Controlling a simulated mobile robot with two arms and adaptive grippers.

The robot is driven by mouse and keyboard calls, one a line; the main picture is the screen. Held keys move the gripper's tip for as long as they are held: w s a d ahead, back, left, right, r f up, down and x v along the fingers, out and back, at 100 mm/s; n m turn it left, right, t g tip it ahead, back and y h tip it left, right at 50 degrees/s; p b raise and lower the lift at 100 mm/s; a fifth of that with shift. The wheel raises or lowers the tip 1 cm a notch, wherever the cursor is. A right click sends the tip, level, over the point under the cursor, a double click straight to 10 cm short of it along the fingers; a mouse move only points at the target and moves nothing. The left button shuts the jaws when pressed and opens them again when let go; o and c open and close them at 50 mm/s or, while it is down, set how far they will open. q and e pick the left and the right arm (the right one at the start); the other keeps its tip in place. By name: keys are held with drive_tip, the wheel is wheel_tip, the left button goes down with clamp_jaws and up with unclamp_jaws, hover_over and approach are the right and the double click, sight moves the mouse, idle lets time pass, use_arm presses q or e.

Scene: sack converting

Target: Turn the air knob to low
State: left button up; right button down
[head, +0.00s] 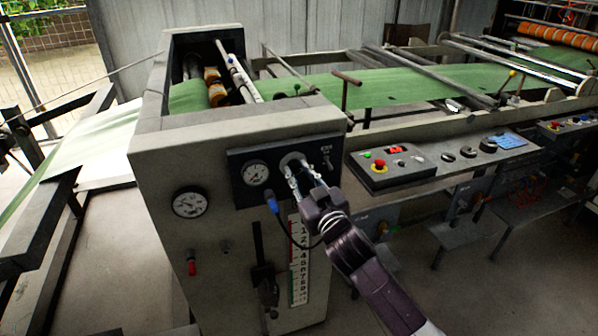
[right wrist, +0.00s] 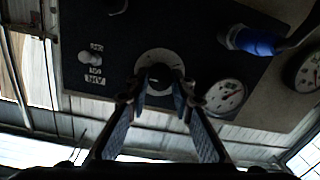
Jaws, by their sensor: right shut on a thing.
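The air knob (right wrist: 160,74) is a dark round knob on a pale round dial plate, set in the black panel (head: 238,161) on the machine's front. My right gripper (head: 296,168) reaches it from the lower right. In the right wrist view, which is upside down, its two fingers (right wrist: 159,93) close on the knob from both sides. The gripper hides most of the knob in the head view. The dial marks are too small to read, so I cannot tell the setting. My left gripper is not in view.
A gauge (head: 255,173) sits left of the knob, and a small switch (head: 326,159) right of it. A blue plug (head: 272,203) with a cable is just below. A larger gauge (head: 188,203) and control box (head: 390,168) are farther off. Green web (head: 400,87) runs behind.

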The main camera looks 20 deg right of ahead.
drive_tip(key=n+p, duration=0.3)
drive_tip(key=n, duration=0.2)
drive_tip(key=shift+r, duration=0.2)
drive_tip(key=n+p, duration=0.3)
drive_tip(key=n, duration=0.2)
drive_tip(key=n+p, duration=0.2)
drive_tip(key=n, duration=0.3)
drive_tip(key=shift+n+h, duration=0.3)
drive_tip(key=n+p, duration=0.2)
drive_tip(key=n, duration=0.4)
drive_tip(key=n+p, duration=0.2)
drive_tip(key=n, duration=0.4)
drive_tip(key=shift+a+h+p, duration=0.1)
drive_tip(key=shift+h+p, duration=0.2)
drive_tip(key=shift+p, duration=0.1)
drive_tip(key=n+p, duration=0.2)
drive_tip(key=n, duration=0.3)
drive_tip(key=shift+f+n, duration=0.1)
drive_tip(key=shift+n, duration=0.2)
drive_tip(key=n+p, duration=0.2)
drive_tip(key=n, duration=0.3)
drive_tip(key=n+p, duration=0.2)
drive_tip(key=n, duration=0.3)
drive_tip(key=shift+f+n, duration=0.1)
drive_tip(key=shift+n, duration=0.3)
